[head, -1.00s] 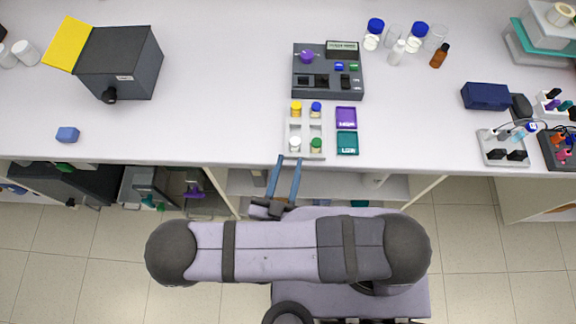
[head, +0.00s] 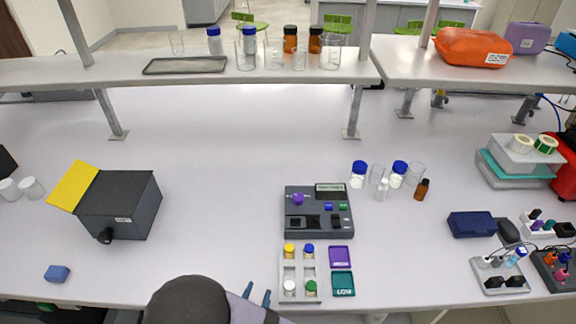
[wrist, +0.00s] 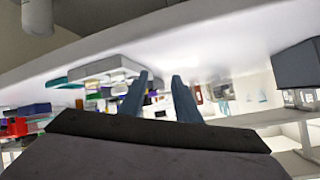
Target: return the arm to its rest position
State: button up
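My gripper (head: 257,293) shows at the bottom of the head view, at the bench's front edge, just left of the small vial rack. A dark arm joint of mine shows at the bottom of the head view.
The vial rack (head: 288,268) holds several capped vials, beside a purple tile (head: 340,256) and a teal tile (head: 342,284). A dark grey device (head: 318,231) stands behind. A blue block (head: 57,273) and a grey box with a yellow flap (head: 125,205) are left. The bench between is clear.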

jog(key=w+g, duration=0.1)
jog(key=w+a+g+y, duration=0.1)
jog(key=g, duration=0.1)
jog(key=w+g+y+b, duration=0.1)
jog(key=shift+w+a+r, duration=0.15)
jog(key=shift+w+r, duration=0.25)
jog(key=s+d+r+n+g+b, duration=0.1)
jog(key=d+r+n+g, duration=0.1)
jog(key=d, duration=0.5)
jog(key=s+d+r+n+g+y+b, duration=0.1)
jog(key=s+d+r+n+g, duration=0.1)
jog(key=d, duration=0.5)
jog(key=shift+s+r+g, duration=0.25)
jog(key=shift+r+g, duration=0.55)
jog(key=shift+r, duration=0.15)
jog(key=shift+o, duration=0.3)
jog(key=s+d+r+n+g+h, duration=0.1)
jog(key=s+d+r+g, duration=0.1)
jog(key=s+d, duration=0.4)
jog(key=d, duration=0.4)
jog(key=shift+s+r+n+h, duration=0.15)
jog(key=shift+s+n+h, duration=0.15)
jog(key=shift+s, duration=0.05)
